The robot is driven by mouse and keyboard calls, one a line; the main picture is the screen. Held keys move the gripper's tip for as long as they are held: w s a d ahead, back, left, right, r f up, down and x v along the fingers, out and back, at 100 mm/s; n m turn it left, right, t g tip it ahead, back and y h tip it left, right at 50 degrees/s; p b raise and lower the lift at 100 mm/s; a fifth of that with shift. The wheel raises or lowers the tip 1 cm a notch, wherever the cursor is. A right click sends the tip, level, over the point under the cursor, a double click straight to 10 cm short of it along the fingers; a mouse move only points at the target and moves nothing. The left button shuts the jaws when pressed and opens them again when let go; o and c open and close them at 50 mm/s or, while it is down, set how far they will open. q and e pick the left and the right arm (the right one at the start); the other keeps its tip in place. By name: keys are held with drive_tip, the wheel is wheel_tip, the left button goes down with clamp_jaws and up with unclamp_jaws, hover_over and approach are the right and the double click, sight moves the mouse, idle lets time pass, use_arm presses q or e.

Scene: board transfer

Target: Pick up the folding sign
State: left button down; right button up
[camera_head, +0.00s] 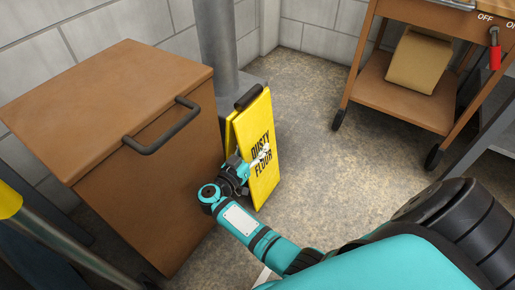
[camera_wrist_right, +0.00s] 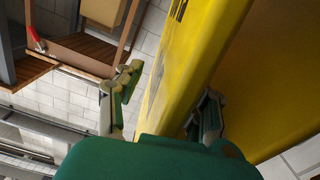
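The folding sign (camera_head: 262,128) is yellow with the words "DUSTY FLOOR" and a dark top edge. It stands upright on the floor between the brown cabinet and the open floor. My right gripper (camera_head: 250,163) is at the left edge of its front panel, about mid-height. In the right wrist view the panel edge of the sign (camera_wrist_right: 190,65) runs between the two spread fingers of my right gripper (camera_wrist_right: 167,98). The left finger shows a gap to the panel; the right finger is on the inner side, partly hidden. My left gripper is not in view.
A brown cabinet (camera_head: 120,90) with a dark handle stands close on the left of the sign. A grey column (camera_head: 215,45) is behind it. A brown wheeled cart (camera_head: 410,92) stands at the upper right. The floor (camera_head: 330,170) right of the sign is clear.

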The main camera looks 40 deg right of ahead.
drive_tip(key=shift+c, duration=0.2)
clamp_jaws()
drive_tip(key=shift+r, duration=0.25)
idle(0.4)
